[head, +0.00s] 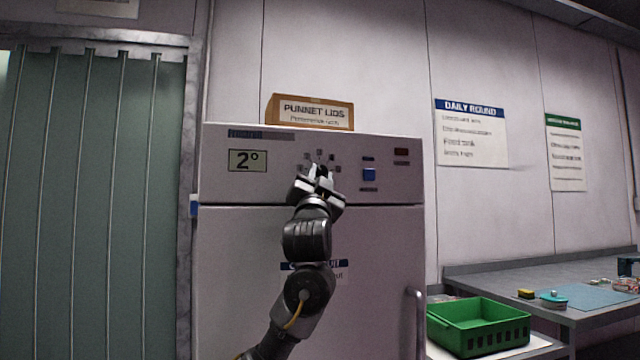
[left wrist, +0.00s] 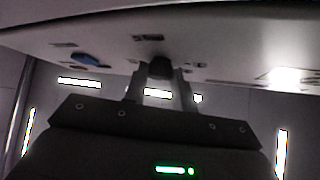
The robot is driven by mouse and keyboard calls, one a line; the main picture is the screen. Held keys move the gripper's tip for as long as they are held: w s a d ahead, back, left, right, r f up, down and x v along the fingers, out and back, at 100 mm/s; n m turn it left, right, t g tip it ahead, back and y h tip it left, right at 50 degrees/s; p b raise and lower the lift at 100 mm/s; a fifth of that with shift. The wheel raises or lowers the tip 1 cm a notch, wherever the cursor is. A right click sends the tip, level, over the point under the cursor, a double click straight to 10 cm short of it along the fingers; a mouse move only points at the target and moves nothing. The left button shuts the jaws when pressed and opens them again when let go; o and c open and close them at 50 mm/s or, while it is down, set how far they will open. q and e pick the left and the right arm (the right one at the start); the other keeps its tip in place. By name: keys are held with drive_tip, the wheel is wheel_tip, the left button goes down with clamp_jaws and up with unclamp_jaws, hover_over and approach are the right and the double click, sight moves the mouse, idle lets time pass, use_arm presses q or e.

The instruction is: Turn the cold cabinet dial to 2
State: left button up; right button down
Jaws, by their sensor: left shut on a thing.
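The cold cabinet (head: 400,230) stands upright in front of me in the head view. Its display (head: 247,160) reads 2°. The dial is mostly hidden behind my left gripper (head: 320,172) in the head view, with marks around it. In the left wrist view the dark dial (left wrist: 159,67) sits between the fingers of my left gripper (left wrist: 160,75), which is shut on it. The dial's pointer cannot be made out. My right gripper is not in view.
A blue button (head: 369,174) is right of the dial. A punnet lids box (head: 312,112) sits on the cabinet. A green crate (head: 478,326) and a grey table (head: 590,312) stand at the right. A strip curtain (head: 90,200) hangs at the left.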

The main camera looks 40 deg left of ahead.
use_arm(q)
drive_tip(key=shift+r, duration=0.1)
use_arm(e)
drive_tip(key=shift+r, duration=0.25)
use_arm(q)
drive_tip(key=o, duration=1)
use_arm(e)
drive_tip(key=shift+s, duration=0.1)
use_arm(q)
drive_tip(key=shift+b+v, duration=1.55)
drive_tip(key=shift+v, duration=3.9)
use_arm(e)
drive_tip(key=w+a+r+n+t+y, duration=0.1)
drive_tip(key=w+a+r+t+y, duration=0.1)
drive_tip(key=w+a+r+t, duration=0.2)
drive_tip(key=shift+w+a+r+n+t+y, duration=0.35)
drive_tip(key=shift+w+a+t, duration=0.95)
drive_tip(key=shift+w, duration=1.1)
